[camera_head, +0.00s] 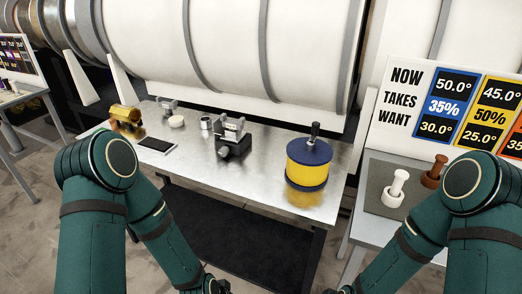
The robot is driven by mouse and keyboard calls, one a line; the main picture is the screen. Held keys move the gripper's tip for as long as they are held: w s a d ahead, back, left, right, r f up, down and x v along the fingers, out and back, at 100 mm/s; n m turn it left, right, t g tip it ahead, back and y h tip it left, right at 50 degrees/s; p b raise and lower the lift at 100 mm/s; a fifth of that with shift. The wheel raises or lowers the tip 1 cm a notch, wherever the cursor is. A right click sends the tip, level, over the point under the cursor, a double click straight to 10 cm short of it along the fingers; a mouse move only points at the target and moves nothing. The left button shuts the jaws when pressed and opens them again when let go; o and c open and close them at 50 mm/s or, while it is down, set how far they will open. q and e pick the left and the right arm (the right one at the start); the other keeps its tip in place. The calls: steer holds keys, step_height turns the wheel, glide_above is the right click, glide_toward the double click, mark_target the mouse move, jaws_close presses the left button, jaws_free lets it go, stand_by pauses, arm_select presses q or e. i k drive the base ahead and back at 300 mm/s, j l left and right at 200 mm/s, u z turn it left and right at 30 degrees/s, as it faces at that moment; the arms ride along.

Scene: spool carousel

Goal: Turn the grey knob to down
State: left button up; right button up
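A black device with grey metal parts (234,140) stands near the middle of the metal table. A smaller grey and black device (168,106) stands at the table's back left. I cannot tell which small part is the grey knob or which way it points. A yellow drum with a blue lid (308,165) has a dark upright handle (314,132) on top. My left gripper (216,286) is dark, low at the bottom edge and partly cut off. My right gripper (338,291) is barely visible at the bottom edge. Both are apart from the devices, in front of the table.
The metal table (262,190) also bears a yellow-brown object (125,116), a dark flat tablet (157,144) and small cups. At right, a white peg (397,188) and a brown peg (435,172) stand on a grey mat below a number board (452,105).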

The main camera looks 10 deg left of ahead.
mark_target(223, 151)
steer(key=j+z, duration=0.4)
steer(key=i+j+z, duration=0.1)
steer(key=j+z, duration=0.5)
steer(key=j, duration=0.35)
steer(key=k+j+z, duration=0.15)
steer(key=j, duration=0.35)
